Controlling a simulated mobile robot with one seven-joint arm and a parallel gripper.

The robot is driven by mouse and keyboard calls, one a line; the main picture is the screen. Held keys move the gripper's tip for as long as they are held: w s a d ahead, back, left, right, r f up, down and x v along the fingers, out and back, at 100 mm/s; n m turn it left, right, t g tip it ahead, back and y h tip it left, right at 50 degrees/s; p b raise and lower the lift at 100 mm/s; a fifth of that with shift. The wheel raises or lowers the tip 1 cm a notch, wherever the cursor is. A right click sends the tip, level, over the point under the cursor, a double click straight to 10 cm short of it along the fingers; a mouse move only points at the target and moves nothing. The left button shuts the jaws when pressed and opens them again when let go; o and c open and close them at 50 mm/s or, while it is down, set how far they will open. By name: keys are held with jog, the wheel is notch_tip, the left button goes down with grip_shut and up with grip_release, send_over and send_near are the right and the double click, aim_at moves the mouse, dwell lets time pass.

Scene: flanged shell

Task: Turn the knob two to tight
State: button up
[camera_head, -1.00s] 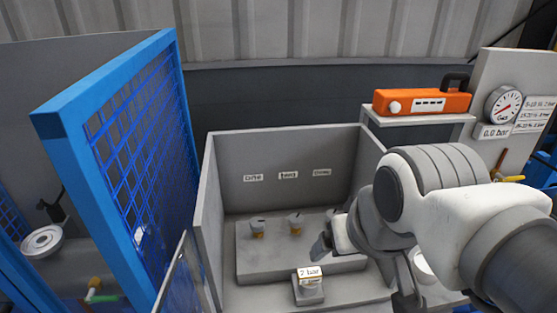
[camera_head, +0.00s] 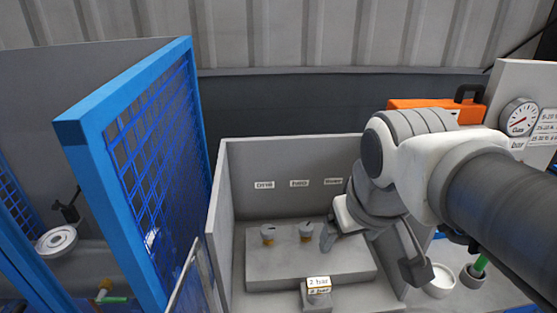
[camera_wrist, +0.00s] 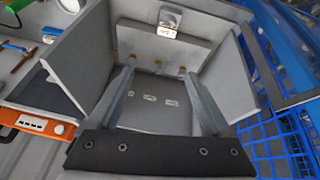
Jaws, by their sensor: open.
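Knob two (camera_head: 306,231) is a small pale knob with a yellowish base, on the grey step inside an open grey box. It stands below the middle label, two (camera_head: 299,183). Knob one (camera_head: 268,234) is to its left; the third knob is hidden by my gripper in the head view. My gripper (camera_head: 372,255) is open and empty, above the step and right of knob two in the picture. In the wrist view the box appears upside down, with knob two (camera_wrist: 182,70) between or near my spread fingers (camera_wrist: 158,74), apart from them.
A small block with a bar sign (camera_head: 318,291) stands in front of the step. The grey box walls (camera_head: 224,205) rise around the knobs. A blue mesh door (camera_head: 150,150) is at left. An orange case (camera_head: 420,104) and a gauge (camera_head: 519,117) are at right.

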jog(key=w+r+n+g+p, duration=0.1)
jog(key=w+r+n, duration=0.15)
jog(key=w, duration=0.45)
jog(key=n+g+p, duration=0.4)
jog(key=n, duration=0.5)
send_over(306, 226)
notch_tip(306, 226, down, 11)
jog(key=shift+y, duration=0.3)
notch_tip(306, 226, down, 17)
jog(key=shift+r+p, duration=0.2)
jog(key=shift+p, duration=0.15)
grip_shut()
